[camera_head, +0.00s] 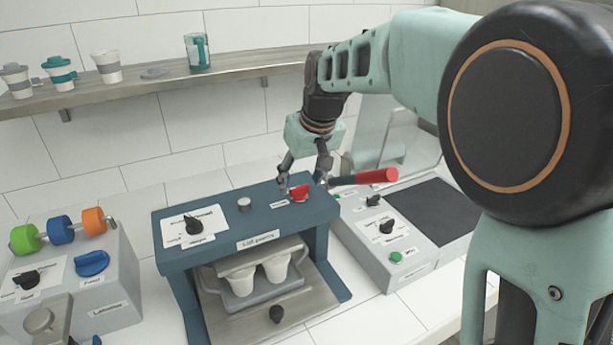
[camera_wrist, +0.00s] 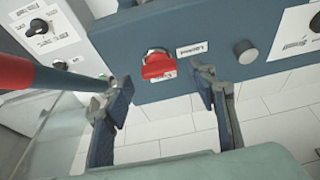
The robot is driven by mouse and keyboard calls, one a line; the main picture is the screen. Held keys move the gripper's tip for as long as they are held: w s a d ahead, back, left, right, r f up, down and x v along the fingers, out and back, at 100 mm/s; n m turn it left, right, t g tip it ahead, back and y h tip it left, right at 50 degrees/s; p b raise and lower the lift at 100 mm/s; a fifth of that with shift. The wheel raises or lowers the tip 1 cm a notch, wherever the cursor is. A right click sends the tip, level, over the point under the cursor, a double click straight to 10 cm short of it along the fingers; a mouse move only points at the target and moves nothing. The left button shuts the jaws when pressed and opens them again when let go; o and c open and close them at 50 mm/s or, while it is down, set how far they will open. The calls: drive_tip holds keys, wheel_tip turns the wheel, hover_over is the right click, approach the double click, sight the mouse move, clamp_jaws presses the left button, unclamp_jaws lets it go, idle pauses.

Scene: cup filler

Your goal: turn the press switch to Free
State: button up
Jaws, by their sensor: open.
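The blue lid press (camera_head: 258,241) stands in the middle of the counter. A red switch (camera_head: 299,193) sits on its top at the right, beside small white labels too blurred to read. In the wrist view the red switch (camera_wrist: 157,64) lies ahead between the fingers, nearer the left one, with a white label (camera_wrist: 192,49) on its right. My gripper (camera_head: 303,185) is open and empty, its fingers spread to either side of the red switch. No contact with the switch shows. In the wrist view, my gripper (camera_wrist: 155,84) has both fingertips short of the switch.
A black knob (camera_head: 193,224) and a grey button (camera_head: 244,204) are also on the press. Two white cups (camera_head: 275,268) sit inside the press. A labelling machine (camera_head: 100,300) stands left.

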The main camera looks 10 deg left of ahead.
drive_tip(key=shift+x, duration=0.85)
drive_tip(key=shift+c, duration=0.4)
drive_tip(key=c, duration=1.1)
